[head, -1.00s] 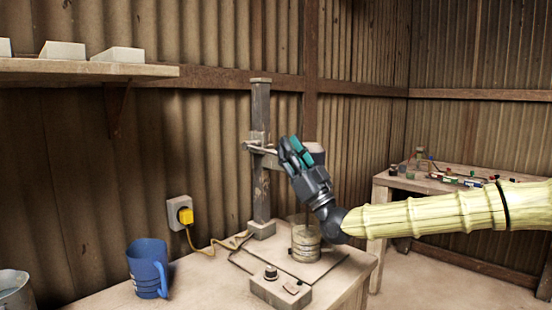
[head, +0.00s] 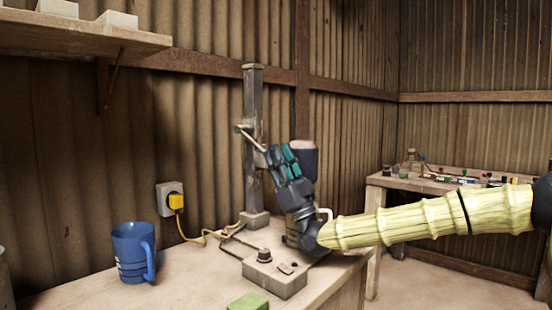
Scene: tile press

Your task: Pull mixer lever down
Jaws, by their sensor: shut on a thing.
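The mixer stand is a grey upright post (head: 253,130) on the bench. Its thin lever (head: 251,138) slopes down to the right from the post towards my gripper. My gripper (head: 276,158), dark with teal finger pads, is shut on the lever's end; the grip itself is largely hidden by the fingers. The dark cylindrical mixer head (head: 304,160) shows just behind and right of the fingers. The container under the mixer is mostly hidden behind my gripper and wrist.
A control box (head: 275,276) with a knob sits in front of the stand. A blue jug (head: 133,252) stands at left, and a green block (head: 248,302) lies at the front edge of view. A yellow plug (head: 176,202) is in the wall socket. A second table (head: 385,183) stands behind right.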

